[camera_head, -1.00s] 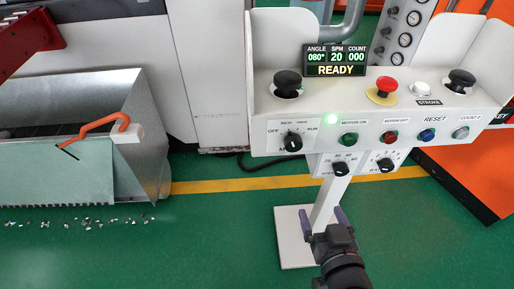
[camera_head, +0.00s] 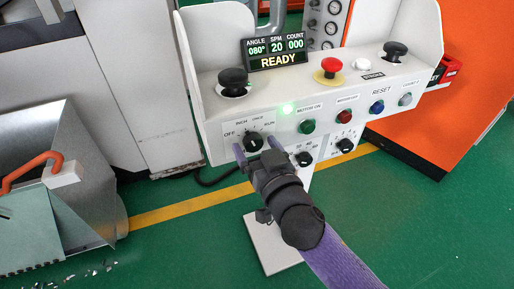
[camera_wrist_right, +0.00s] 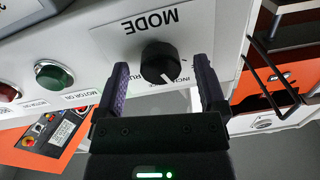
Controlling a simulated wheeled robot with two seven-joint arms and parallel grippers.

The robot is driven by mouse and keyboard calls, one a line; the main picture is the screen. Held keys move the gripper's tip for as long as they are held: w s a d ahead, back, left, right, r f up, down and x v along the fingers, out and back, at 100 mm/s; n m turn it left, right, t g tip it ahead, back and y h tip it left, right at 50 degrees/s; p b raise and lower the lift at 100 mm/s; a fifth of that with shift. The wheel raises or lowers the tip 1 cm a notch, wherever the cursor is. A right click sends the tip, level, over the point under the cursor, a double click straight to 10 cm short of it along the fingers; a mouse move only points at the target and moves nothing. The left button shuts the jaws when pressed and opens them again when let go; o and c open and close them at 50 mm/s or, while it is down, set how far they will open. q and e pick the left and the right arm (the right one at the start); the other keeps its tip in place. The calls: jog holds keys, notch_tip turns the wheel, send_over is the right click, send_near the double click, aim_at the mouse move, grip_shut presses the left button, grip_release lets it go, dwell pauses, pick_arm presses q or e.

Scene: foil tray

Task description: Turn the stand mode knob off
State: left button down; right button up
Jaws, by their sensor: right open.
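The black mode knob (camera_head: 253,142) sits on the sloped white control panel (camera_head: 222,108), below the labels OFF, INCH, ONCE and RUN. In the right wrist view the knob (camera_wrist_right: 160,57) appears upside down beside the word MODE, and its white pointer line points toward the INCH label. My right gripper (camera_head: 255,148) is open at the panel, one purple finger on each side of the knob. The right wrist view shows the gripper (camera_wrist_right: 162,66) with gaps between the knob and both fingers. My left gripper is out of view.
Green (camera_head: 308,127), red (camera_head: 345,116) and blue (camera_head: 377,107) buttons lie right of the knob. Two more black knobs (camera_head: 304,159) (camera_head: 345,145) sit below. A red emergency button (camera_head: 331,67) and display (camera_head: 275,52) are above. A metal bin (camera_head: 95,170) stands left.

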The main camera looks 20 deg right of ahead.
jog(key=shift+c, duration=1.4)
grip_shut()
jog(key=shift+r+n+p, duration=0.1)
jog(key=shift+n+p, duration=0.2)
jog(key=shift+p, duration=0.1)
jog(key=shift+r+n+p, duration=0.1)
jog(key=shift+n+p, duration=0.75)
jog(key=shift+n, duration=0.15)
jog(key=shift+n+p, duration=0.55)
jog(key=shift+n, duration=0.25)
jog(key=n+p, duration=0.1)
jog(key=n, duration=0.1)
jog(key=shift+n, duration=0.3)
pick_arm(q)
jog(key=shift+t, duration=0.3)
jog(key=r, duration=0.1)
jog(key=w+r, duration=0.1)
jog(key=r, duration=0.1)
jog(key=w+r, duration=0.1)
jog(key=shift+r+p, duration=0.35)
pick_arm(e)
jog(key=shift+n, duration=0.5)
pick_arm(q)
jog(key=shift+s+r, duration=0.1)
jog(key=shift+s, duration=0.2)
